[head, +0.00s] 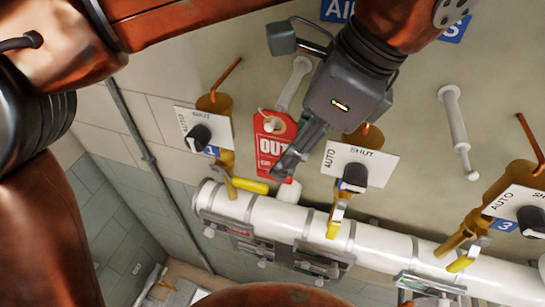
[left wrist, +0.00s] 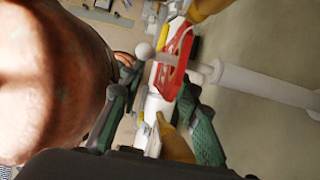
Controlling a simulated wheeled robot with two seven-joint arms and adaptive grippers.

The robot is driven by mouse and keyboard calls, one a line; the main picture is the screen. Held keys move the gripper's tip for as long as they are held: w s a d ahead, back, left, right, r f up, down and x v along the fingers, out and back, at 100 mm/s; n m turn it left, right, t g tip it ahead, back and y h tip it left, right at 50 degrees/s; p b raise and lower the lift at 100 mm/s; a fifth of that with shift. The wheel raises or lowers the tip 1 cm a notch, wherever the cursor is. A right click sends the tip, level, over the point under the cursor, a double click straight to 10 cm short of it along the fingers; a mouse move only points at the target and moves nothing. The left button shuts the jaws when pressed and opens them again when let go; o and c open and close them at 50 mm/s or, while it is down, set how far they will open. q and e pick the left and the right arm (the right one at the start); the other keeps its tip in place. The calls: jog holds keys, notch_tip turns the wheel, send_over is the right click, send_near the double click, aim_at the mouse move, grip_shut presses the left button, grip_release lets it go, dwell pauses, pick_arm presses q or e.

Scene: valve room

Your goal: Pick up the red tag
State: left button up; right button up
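The red tag (head: 271,144), with white "OUT" lettering, hangs from a white peg (head: 292,84) on the wall, between the first two valve panels. My left gripper (head: 290,160) is in front of the tag's lower right side and covers part of it. In the left wrist view, the two dark green fingers (left wrist: 158,92) stand apart with nothing clamped between them. The tag (left wrist: 176,62) shows just beyond their tips, around the peg (left wrist: 250,80) with its round end. I cannot tell whether a finger touches the tag. My right gripper is not in view.
Valve panels with black knobs (head: 353,178) flank the tag. A white pipe (head: 270,217) with yellow-handled valves (head: 334,230) runs below it. Another white peg (head: 455,125) sticks out further right.

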pick_arm(q)
jog(key=shift+x, duration=1.9)
jog(key=shift+w+d, duration=0.1)
jog(key=shift+d, duration=0.1)
grip_shut()
